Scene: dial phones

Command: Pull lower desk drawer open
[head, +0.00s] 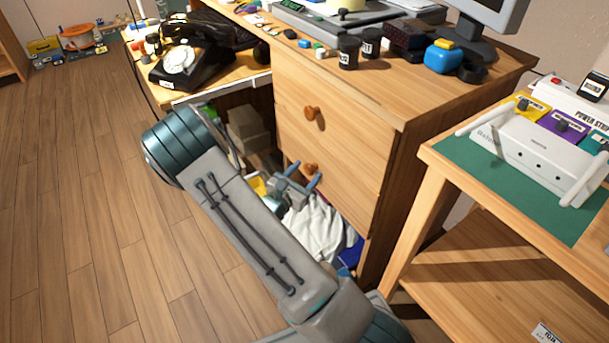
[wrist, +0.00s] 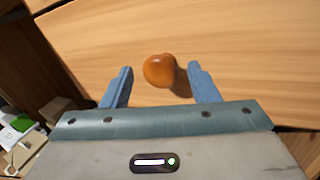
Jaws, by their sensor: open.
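The wooden desk has two stacked drawer fronts, each with a round orange-brown knob. The lower drawer (head: 350,191) looks flush with the desk front. Its knob (head: 309,168) is in the head view and also shows in the wrist view (wrist: 159,70). My gripper (head: 304,175) is open in front of the lower drawer. In the wrist view its two blue fingers (wrist: 160,76) stand on either side of the knob with gaps between. Neither finger visibly touches the knob. The upper drawer (head: 325,140) is also shut, with its knob (head: 312,112) above my gripper.
A white cloth (head: 318,228) and other items lie low under the drawers, behind my arm. A side table (head: 455,185) with a power strip stands at the right. A black dial phone (head: 190,65) is on the desk's left part. The floor (head: 70,190) at left is clear.

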